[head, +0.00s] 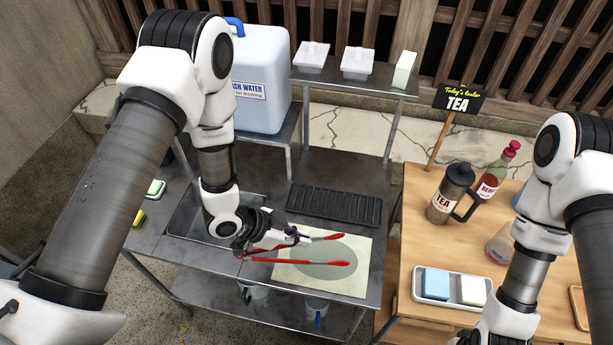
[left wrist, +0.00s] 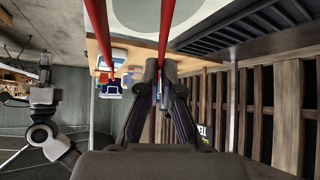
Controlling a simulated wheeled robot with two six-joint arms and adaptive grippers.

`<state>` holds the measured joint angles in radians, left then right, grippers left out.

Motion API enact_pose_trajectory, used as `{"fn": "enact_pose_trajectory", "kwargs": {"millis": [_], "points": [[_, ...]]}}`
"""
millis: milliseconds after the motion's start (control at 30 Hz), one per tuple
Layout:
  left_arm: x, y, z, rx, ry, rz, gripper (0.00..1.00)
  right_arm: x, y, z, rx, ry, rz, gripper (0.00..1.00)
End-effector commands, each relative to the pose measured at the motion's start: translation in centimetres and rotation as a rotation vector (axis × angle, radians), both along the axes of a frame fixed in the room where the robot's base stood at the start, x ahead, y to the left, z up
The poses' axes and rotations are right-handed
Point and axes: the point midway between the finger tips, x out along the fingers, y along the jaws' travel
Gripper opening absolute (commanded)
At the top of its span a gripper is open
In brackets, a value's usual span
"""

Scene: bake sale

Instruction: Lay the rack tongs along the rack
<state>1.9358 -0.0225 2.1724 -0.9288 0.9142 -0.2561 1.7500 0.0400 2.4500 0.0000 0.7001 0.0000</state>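The rack tongs (head: 300,262) have two long red arms, spread apart, reaching right over the pale mat with a grey oval. My left gripper (head: 290,237) is at the tongs, above the steel table. In the left wrist view, its fingers (left wrist: 160,72) are closed around one red arm of the tongs (left wrist: 167,25), and the other red arm (left wrist: 98,22) runs beside it. The black slatted rack (head: 335,205) lies behind the mat, and its slats show in the left wrist view (left wrist: 235,35). The tongs are apart from the rack. My right gripper is outside the head view.
The mat (head: 355,284) lies at the table's front right. A sink (head: 180,225) is left of my left gripper. A water container (head: 262,75) and a raised shelf (head: 350,78) stand behind. The wooden table (head: 420,240) at right holds a tea press (head: 447,195) and a sponge tray (head: 455,300).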

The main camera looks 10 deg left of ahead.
Motion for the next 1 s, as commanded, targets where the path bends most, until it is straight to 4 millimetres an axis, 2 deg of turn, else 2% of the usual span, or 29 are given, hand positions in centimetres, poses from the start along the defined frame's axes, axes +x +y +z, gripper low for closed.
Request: {"fn": "enact_pose_trajectory", "kwargs": {"millis": [167,233,367,467,567,600,700,800,900,1000], "points": [[0.0,0.0,0.0,0.000,0.000,0.000,0.00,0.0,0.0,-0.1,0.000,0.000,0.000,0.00],[0.3,0.0,-0.4,0.000,-0.002,-0.001,0.00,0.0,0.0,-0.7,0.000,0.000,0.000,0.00],[1.3,-0.7,-1.7,0.001,-0.005,-0.028,0.00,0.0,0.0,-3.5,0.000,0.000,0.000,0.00],[2.3,-1.0,-3.1,0.001,-0.005,-0.009,0.00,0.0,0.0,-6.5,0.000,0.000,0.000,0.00],[4.0,-0.5,-4.6,0.002,-0.004,0.124,0.00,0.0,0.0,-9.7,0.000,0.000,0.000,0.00],[4.7,0.1,-5.1,0.001,-0.002,0.216,0.00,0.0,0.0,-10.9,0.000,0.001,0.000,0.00],[6.1,2.0,-5.4,0.002,-0.003,0.453,0.00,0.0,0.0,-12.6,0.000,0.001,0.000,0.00],[6.7,4.4,-5.1,0.003,-0.002,0.697,0.00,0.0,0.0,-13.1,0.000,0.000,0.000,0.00],[6.7,6.7,-4.6,0.002,-0.001,0.915,0.00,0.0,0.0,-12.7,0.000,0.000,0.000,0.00],[6.7,8.3,-4.4,0.002,-0.002,1.062,0.00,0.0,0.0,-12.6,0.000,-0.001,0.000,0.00]]}}
